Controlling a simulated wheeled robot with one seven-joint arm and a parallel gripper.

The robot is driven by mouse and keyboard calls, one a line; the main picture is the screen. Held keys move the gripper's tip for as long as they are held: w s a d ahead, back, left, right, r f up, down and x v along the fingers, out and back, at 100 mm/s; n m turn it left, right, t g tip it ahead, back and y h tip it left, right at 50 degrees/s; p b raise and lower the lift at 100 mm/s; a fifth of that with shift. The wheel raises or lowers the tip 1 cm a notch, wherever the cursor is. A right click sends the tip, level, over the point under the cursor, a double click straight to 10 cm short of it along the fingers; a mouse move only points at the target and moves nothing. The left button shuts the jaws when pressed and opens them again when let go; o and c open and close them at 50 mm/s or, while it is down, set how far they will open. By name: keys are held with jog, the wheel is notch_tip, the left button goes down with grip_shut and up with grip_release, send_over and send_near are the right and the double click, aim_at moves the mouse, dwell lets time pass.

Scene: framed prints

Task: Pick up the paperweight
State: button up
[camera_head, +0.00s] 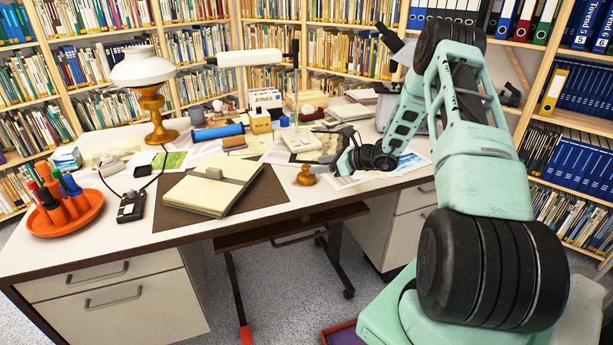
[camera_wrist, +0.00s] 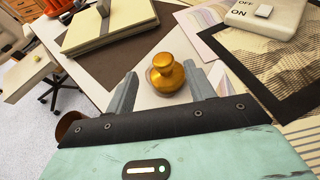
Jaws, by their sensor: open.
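The paperweight appears to be a small brass, knob-shaped piece on a round base. It stands upright near the front edge of the desk in the head view (camera_head: 306,177), and in the wrist view (camera_wrist: 168,76) it sits beyond and between my fingertips. My gripper (camera_wrist: 162,72) is open and empty, with one grey finger on each side of the paperweight's outline. In the head view my gripper (camera_head: 328,163) is just right of the paperweight, low over the desk. I cannot tell whether a finger touches it.
A cream book (camera_head: 208,188) on a dark desk pad (camera_head: 262,199) lies to the left. A dark-bordered print (camera_wrist: 275,68) and a lamp base with an ON/OFF switch (camera_wrist: 262,18) are close on the right in the wrist view. An orange pen tray (camera_head: 70,222) is far left.

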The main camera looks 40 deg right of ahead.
aim_at(306, 166)
jog(key=shift+d+f+p+x, duration=0.15)
jog(key=shift+p+x, duration=0.1)
jog(key=shift+x, duration=1.4)
jog(key=shift+d+f+p+x, duration=0.1)
jog(key=shift+p+x, duration=0.1)
jog(key=shift+x, duration=1.4)
jog(key=shift+r, duration=0.1)
grip_shut()
